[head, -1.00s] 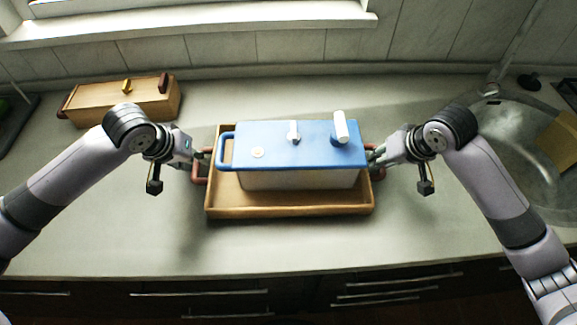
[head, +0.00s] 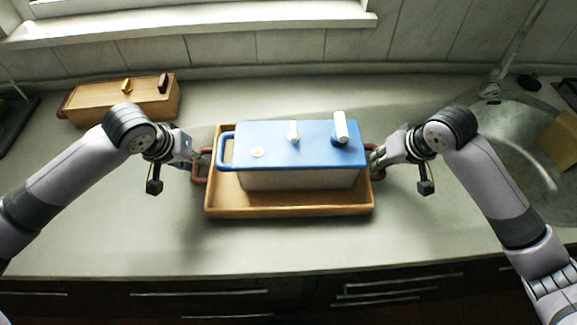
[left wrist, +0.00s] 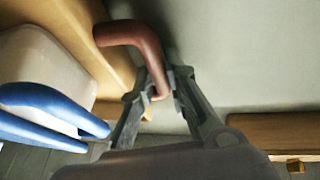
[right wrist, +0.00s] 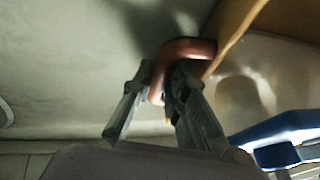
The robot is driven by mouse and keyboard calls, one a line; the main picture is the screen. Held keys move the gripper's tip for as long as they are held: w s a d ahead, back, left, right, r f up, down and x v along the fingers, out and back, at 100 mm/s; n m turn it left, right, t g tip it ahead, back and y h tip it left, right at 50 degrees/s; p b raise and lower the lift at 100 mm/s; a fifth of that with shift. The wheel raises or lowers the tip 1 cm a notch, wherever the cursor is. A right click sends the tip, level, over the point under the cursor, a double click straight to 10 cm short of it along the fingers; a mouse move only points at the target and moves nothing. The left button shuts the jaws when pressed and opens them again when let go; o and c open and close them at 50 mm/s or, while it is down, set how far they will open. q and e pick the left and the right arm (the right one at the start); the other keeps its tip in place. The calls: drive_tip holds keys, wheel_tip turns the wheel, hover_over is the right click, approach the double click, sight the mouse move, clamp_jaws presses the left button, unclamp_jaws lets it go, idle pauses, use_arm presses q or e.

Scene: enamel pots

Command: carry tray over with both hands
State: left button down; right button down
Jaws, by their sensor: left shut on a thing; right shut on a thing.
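The wooden tray (head: 290,211) is on the grey worktop or just above it; I cannot tell which. On it stands a pale pot (head: 298,180) with a blue lid (head: 265,143), seemingly upright. My left gripper (head: 203,158) is shut on the tray's left red-brown handle (head: 199,180). The left wrist view shows that handle (left wrist: 140,38) between the fingers (left wrist: 160,95). My right gripper (head: 374,157) is shut on the right handle (head: 378,174). In the right wrist view the handle (right wrist: 185,49) passes between the fingers (right wrist: 157,100), partly hidden by them.
A wooden box (head: 125,103) with a yellow knob and dark handles stands at the back left. A sink (head: 510,150) is at the right. The worktop (head: 110,225) is clear in front of the tray and to its left. Drawers lie below the front edge.

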use_arm(q)
drive_tip(key=shift+w+r, duration=0.1)
drive_tip(key=shift+r, duration=0.1)
use_arm(e)
drive_tip(key=shift+w+r, duration=0.1)
drive_tip(key=shift+r, duration=0.1)
